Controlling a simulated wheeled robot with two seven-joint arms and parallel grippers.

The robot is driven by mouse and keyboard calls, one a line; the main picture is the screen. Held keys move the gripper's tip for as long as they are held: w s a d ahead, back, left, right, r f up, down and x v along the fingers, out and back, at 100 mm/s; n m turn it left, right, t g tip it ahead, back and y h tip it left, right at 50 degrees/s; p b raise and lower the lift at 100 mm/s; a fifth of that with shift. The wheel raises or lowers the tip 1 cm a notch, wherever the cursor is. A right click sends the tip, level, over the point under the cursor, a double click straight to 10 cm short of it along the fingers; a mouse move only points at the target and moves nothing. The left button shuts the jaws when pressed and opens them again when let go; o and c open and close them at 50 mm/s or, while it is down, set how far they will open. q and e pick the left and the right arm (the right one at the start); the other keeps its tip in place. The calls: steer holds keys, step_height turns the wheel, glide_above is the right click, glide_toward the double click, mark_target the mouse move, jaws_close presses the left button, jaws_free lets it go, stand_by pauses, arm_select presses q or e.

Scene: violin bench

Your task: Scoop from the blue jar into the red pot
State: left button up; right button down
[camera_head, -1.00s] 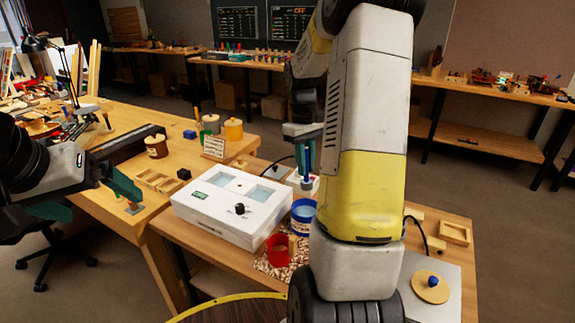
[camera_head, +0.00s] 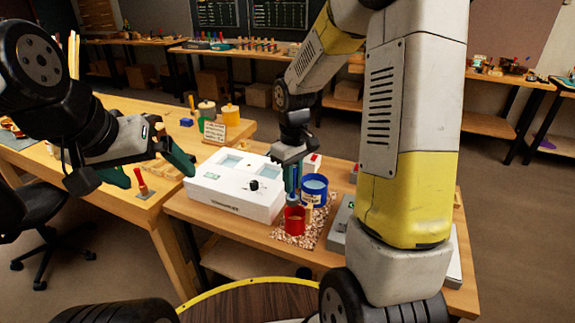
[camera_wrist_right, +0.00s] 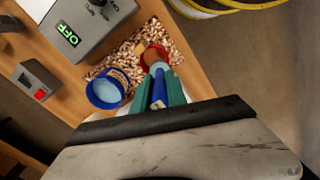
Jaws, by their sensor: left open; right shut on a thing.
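The blue jar (camera_head: 314,190) stands open on the bench, with a pale blue content showing; it also shows in the right wrist view (camera_wrist_right: 104,92). The red pot (camera_head: 294,220) stands in front and left of it; in the right wrist view its inside (camera_wrist_right: 154,56) looks reddish-brown. My right gripper (camera_head: 293,180) is shut on a blue-handled tool (camera_wrist_right: 158,88), pointing down at the red pot. The tool's lower end is at the pot's mouth; whether it carries anything is too small to tell. My left gripper (camera_head: 160,172) is open and empty, left of the white box.
A white box (camera_head: 236,188) with a black knob stands left of the pot. Wood chips (camera_head: 318,232) lie around pot and jar. A grey device reading OFF (camera_wrist_right: 80,30) is beside them. Lidded jars and a small sign (camera_head: 214,131) stand behind.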

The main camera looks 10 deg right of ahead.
mark_target(298, 196)
steer(key=shift+f, duration=0.8)
steer(key=shift+w+d+f+y, duration=0.1)
steer(key=shift+d+f+y, duration=0.1)
steer(key=shift+d+y, duration=0.1)
steer(key=d+g+y, duration=0.1)
steer(key=y, duration=0.1)
steer(key=w+d+f+g+y, duration=0.1)
steer(key=g+y, duration=0.1)
steer(key=y, duration=0.1)
steer(key=w+d+f+g+y, duration=0.1)
steer(key=g+y, duration=0.1)
steer(key=y, duration=0.1)
steer(key=shift+f, duration=0.15)
steer(key=shift+s, duration=0.1)
